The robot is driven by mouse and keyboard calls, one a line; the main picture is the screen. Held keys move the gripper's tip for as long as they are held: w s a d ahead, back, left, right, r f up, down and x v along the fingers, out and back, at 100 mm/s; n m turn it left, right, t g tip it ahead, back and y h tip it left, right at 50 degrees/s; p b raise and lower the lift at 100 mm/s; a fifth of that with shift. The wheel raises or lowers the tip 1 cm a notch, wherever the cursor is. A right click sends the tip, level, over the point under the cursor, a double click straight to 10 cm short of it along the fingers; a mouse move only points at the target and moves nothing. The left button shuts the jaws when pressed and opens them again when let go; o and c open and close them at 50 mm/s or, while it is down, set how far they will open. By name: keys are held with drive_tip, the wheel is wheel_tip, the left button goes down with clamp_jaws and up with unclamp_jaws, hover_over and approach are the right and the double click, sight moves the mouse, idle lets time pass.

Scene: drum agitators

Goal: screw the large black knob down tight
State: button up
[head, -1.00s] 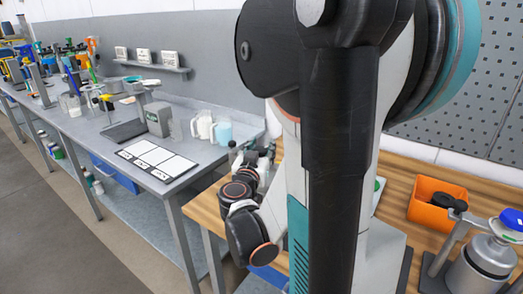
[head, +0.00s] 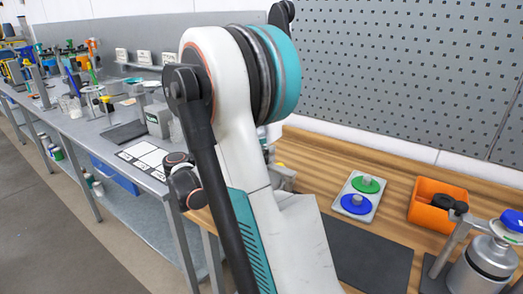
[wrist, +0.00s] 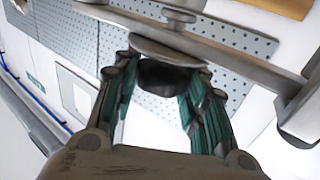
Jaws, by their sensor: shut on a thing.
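In the wrist view, my gripper (wrist: 163,82) has its two teal-padded fingers on either side of a dark round knob (wrist: 168,76), which I take to be the large black knob, and is shut on it. The knob sits directly against a round metal disc (wrist: 168,48) on a metal bar (wrist: 235,60). I cannot tell whether there is a gap between knob and disc. My gripper and this knob cannot be made out in the head view, where my arm fills the middle.
A metal vessel with a blue top (head: 485,262) stands at right. A tray (head: 347,208) carries green and blue discs, beside a dark mat (head: 375,262). A cluttered grey bench (head: 150,110) runs along the left.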

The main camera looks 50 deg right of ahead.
drive_tip(key=shift+w+r+m+g+y, duration=0.15)
drive_tip(key=shift+m+g+y, duration=0.75)
drive_tip(key=shift+g, duration=0.5)
drive_tip(key=o, duration=1.1)
wheel_tip(320, 180, up, 10)
drive_tip(key=shift+f, duration=0.1)
